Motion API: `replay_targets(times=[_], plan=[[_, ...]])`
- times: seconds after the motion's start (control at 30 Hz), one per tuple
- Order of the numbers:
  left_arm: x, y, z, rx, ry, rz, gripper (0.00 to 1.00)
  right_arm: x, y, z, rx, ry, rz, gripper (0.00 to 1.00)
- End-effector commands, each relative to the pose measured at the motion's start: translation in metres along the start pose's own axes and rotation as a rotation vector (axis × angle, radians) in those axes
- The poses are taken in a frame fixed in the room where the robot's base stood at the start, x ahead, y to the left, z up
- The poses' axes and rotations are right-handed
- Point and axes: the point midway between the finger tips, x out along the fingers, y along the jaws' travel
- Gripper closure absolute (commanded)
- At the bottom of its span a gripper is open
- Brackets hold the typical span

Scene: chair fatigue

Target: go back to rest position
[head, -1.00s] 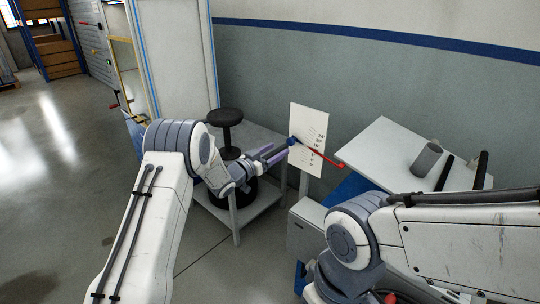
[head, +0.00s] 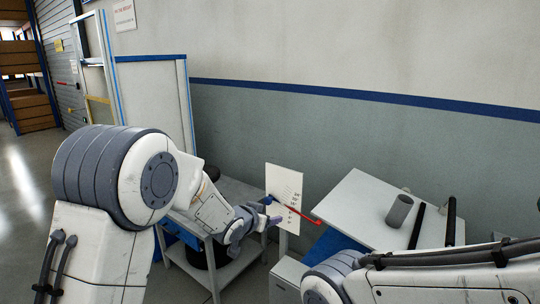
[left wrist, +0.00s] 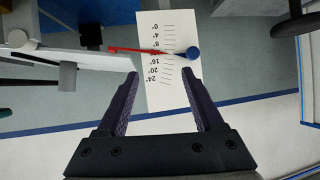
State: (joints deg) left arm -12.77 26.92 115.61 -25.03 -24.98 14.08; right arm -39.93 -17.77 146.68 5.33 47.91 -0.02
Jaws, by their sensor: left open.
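My left gripper (head: 268,218) is near the lower left of a white scale board (head: 287,177) in the head view. In the left wrist view the gripper (left wrist: 160,74) is open, with nothing between its fingers. The red pointer (head: 303,214) slopes down to the right in the head view. My right arm comes in from the right; its gripper is not in view.
A tilted white panel (head: 352,205) with a grey cylinder (head: 399,211) stands right of the board. A low grey table (head: 238,262) is behind my left forearm. A tall partition (head: 152,95) stands at the left. The wall fills the back.

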Motion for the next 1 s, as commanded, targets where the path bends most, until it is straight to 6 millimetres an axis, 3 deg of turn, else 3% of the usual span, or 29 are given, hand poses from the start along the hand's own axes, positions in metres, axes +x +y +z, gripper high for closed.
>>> replay_targets(times=[0.03, 0.07, 0.2, 0.4, 0.5, 0.6, 0.7, 1.0], plan=[[-0.030, 0.022, -0.005, 0.009, -0.080, -0.004, 0.31, -0.011, -0.001, -0.001, 0.000, 0.000, 0.000, 1.00], [-0.047, 0.033, 0.001, 0.012, -0.138, -0.008, 0.31, -0.014, -0.001, -0.001, 0.000, 0.000, 0.000, 1.00], [-0.134, 0.081, 0.038, 0.027, -0.411, 0.006, 0.31, -0.028, -0.002, -0.002, 0.000, 0.000, 0.000, 1.00], [-0.257, 0.130, 0.098, 0.057, -0.743, 0.095, 0.31, -0.043, -0.003, -0.002, 0.000, 0.000, 0.000, 1.00], [-0.305, 0.144, 0.121, 0.075, -0.866, 0.144, 0.31, -0.048, -0.004, -0.003, 0.000, 0.000, 0.000, 1.00], [-0.338, 0.151, 0.137, 0.089, -0.948, 0.182, 0.31, -0.051, -0.004, -0.003, 0.000, 0.000, 0.000, 1.00], [-0.355, 0.153, 0.146, 0.096, -0.993, 0.203, 0.31, -0.052, -0.004, -0.003, 0.000, 0.000, 0.000, 1.00], [-0.360, 0.154, 0.149, 0.098, -1.009, 0.208, 0.31, -0.051, -0.004, -0.003, 0.000, 0.000, 0.000, 1.00]])
